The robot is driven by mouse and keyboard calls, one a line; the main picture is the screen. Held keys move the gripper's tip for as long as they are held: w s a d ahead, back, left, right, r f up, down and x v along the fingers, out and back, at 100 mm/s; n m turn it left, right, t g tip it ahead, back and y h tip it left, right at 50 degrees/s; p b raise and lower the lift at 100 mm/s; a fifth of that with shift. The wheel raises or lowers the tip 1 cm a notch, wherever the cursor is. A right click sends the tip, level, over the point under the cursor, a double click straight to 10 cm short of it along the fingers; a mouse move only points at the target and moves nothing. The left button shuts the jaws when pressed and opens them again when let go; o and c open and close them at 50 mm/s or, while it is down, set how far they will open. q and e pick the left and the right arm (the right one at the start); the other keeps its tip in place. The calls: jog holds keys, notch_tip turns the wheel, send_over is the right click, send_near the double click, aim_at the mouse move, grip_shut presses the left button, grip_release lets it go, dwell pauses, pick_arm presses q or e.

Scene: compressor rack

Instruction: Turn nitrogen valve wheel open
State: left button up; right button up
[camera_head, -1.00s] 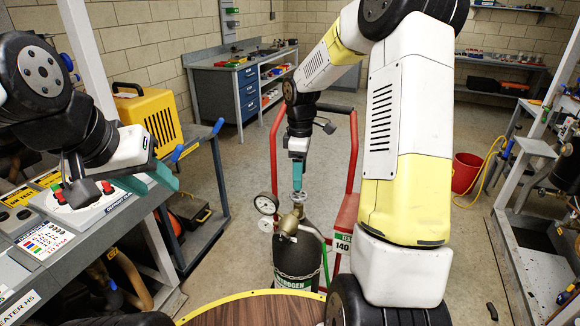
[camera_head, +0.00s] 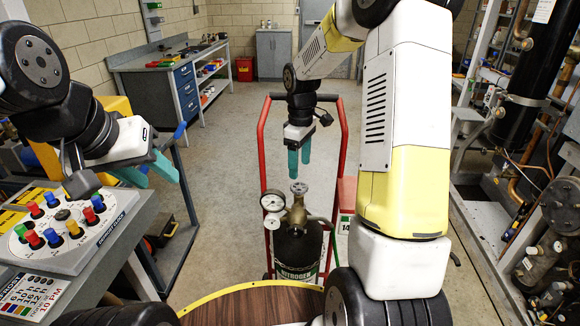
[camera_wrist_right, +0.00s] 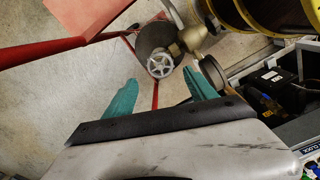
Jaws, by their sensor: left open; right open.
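The nitrogen valve wheel (camera_head: 299,187) is a small grey handwheel on top of the brass valve (camera_head: 296,212) of the dark nitrogen cylinder (camera_head: 298,250). My right gripper (camera_head: 299,170) points down just above the wheel, with its teal fingers apart and nothing between them. In the right wrist view the spoked wheel (camera_wrist_right: 160,64) shows beyond the gap between the open fingertips (camera_wrist_right: 161,78); I see no contact. My left gripper (camera_head: 162,180) is open and empty at the left, beside the button panel, far from the wheel.
A red cart frame (camera_head: 263,150) stands around the cylinder. Two gauges (camera_head: 273,202) sit left of the valve. A panel with coloured knobs (camera_head: 70,230) is at the left. Piping and a rack (camera_head: 530,220) fill the right. The floor behind the cart is clear.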

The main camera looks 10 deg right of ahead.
aim_at(299, 187)
notch_tip(299, 187, down, 7)
jog(key=shift+f, duration=0.1)
jog(key=shift+m, duration=0.7)
jog(key=m, duration=1.2)
jog(key=c, duration=1)
jog(key=shift+c, duration=0.2)
